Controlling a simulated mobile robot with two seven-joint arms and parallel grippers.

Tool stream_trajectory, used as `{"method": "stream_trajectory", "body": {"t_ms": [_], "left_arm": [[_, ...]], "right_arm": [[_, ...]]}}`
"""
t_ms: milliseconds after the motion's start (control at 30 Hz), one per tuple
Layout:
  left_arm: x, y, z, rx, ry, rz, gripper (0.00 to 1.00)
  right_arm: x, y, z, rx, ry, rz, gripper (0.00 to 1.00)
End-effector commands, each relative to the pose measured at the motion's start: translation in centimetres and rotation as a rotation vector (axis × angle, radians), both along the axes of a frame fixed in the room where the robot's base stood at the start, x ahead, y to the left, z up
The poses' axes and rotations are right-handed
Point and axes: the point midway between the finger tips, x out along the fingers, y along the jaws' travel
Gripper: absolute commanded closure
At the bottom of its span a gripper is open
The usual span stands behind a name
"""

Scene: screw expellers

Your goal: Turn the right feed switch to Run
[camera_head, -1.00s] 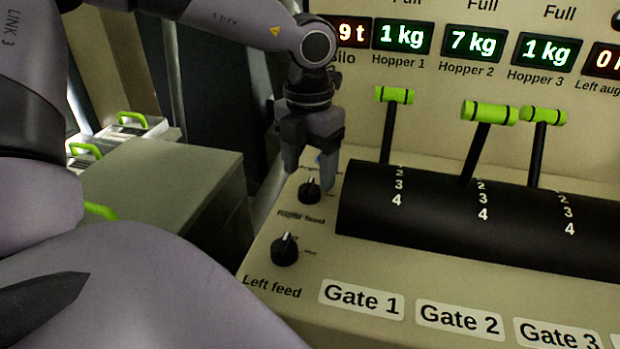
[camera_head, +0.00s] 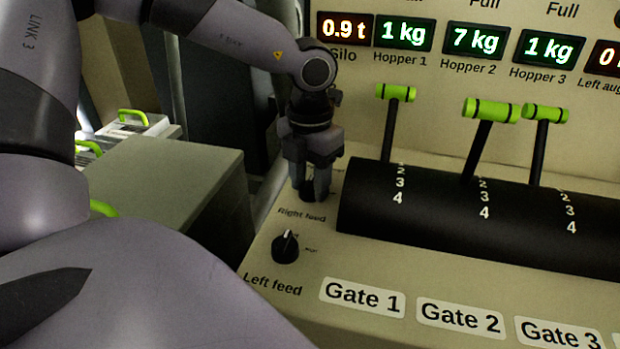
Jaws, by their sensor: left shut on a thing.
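My left gripper (camera_head: 314,192) points down at the left end of the control panel (camera_head: 300,312), just above the "Right feed" label (camera_head: 302,215). It is shut on the right feed switch, which its fingers almost wholly hide, so I cannot read the switch's setting. The left feed switch (camera_head: 286,247) is a black round knob with a white pointer line, nearer the front, with its "Left feed" label below it. My right gripper is not in view.
A black drum housing (camera_head: 440,228) with green-topped gate levers (camera_head: 396,92) stands right of my gripper. Lit displays (camera_head: 403,36) line the wall behind. A grey cabinet (camera_head: 165,180) and green-handled boxes (camera_head: 134,122) are at the left.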

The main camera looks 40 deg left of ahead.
Motion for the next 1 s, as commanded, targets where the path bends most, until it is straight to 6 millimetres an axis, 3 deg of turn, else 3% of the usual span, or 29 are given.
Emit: {"method": "stream_trajectory", "body": {"t_ms": [367,1000], "left_arm": [[0.1,0.0,-0.3,0.001,-0.002,-0.182,0.89],[0.1,0.0,0.0,0.001,-0.004,-0.766,0.89]], "right_arm": [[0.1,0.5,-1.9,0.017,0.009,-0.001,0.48],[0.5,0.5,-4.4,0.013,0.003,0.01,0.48]]}}
